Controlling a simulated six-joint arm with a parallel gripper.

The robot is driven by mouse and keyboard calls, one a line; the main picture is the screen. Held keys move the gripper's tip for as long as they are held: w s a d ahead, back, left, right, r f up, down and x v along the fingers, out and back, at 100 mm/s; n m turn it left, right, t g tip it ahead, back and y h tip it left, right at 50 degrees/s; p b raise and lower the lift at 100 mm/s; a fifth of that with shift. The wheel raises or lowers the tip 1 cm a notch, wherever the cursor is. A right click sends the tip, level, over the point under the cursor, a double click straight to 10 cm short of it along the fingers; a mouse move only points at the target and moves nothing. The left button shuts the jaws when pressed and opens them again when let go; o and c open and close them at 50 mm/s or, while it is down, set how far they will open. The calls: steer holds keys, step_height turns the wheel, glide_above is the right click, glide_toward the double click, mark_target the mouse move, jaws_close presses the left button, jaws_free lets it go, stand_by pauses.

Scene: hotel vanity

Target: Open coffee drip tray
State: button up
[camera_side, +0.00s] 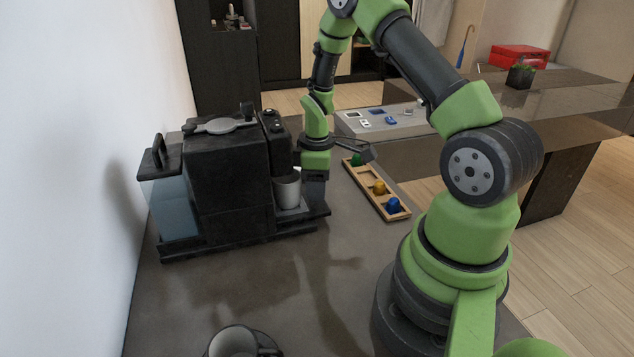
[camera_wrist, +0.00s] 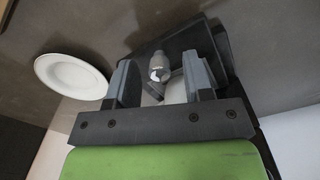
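The black coffee machine (camera_side: 228,175) stands on the dark counter at the left in the side view. Its drip tray (camera_side: 318,210) sticks out low at the front, to the right. A pale cup (camera_side: 287,190) stands on the tray under the spout. My gripper (camera_side: 314,190) points down close to the front of the machine, beside the cup and just above the tray's outer part. In the wrist view my gripper (camera_wrist: 161,82) has its two fingers spread, with a grey rounded part and something pale between them. I cannot tell whether the fingers touch the tray.
A wooden holder (camera_side: 378,187) with coloured items lies right of my gripper, and a grey box (camera_side: 385,120) stands behind it. A mug (camera_side: 235,342) is at the near edge. A white plate (camera_wrist: 71,75) shows in the wrist view. The counter's middle is clear.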

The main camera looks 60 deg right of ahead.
jaws_close()
steer(key=s+d, duration=0.5)
steer(key=shift+s+d, duration=0.35)
steer(key=shift+d, duration=0.05)
steer(key=shift+o, duration=0.4)
jaws_free()
steer(key=shift+r, duration=0.15)
step_height(320, 180, up, 10)
steer(key=shift+a, duration=0.1)
